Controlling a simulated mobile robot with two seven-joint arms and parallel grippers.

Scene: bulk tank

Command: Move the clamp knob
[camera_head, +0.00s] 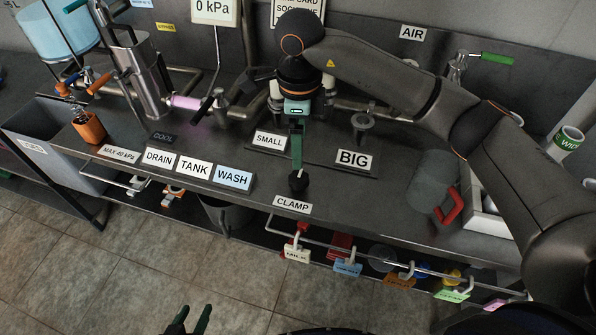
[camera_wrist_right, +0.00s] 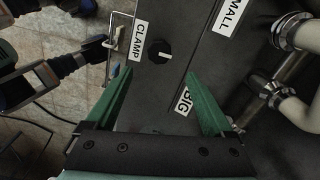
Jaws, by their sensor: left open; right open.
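The clamp knob (camera_head: 298,181) is a round black knob near the counter's front edge, just behind the CLAMP label (camera_head: 292,204). In the right wrist view the knob (camera_wrist_right: 159,51) shows a white pointer line towards the right of the picture. My right gripper (camera_head: 297,162) points down above the knob with green fingers. In the right wrist view this gripper (camera_wrist_right: 159,73) is open, and the knob shows past its fingertips, apart from them. My left gripper (camera_head: 192,320) is open and empty at the bottom of the head view, over the floor.
SMALL (camera_head: 268,141) and BIG (camera_head: 353,160) labels stand behind the knob. DRAIN, TANK and WASH (camera_head: 234,178) labels lie to its left. A rail (camera_head: 370,256) with hanging tags runs below the front edge. Pipework (camera_head: 362,123) stands behind.

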